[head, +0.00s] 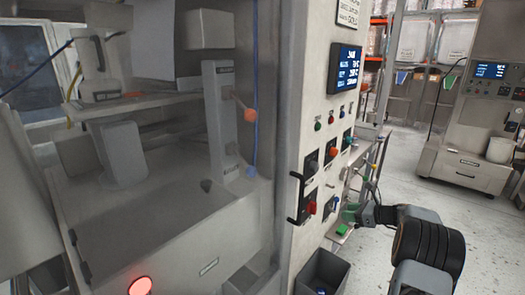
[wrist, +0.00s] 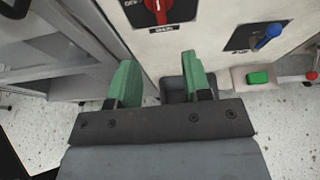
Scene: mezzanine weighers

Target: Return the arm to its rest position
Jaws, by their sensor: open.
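My gripper (head: 350,212) is at the end of my arm (head: 408,213), in front of the lower part of the machine's control panel. In the wrist view my gripper (wrist: 160,80) has its two green fingertips spread apart, with nothing between them. Beyond the fingers are the pale panel face and part of a dark bin. A red rotary switch (wrist: 157,10) on a black plate is above the gap, apart from the fingers. A blue-tipped lever (wrist: 268,38) is to the right of the fingers.
A green block or button (wrist: 258,77) sits on a small ledge right of the gripper. A dark open bin (head: 322,272) stands on the floor below the panel. A grey machine cabinet (head: 180,255) fills the left. Speckled floor (head: 400,192) is open to the right, before another machine (head: 468,160).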

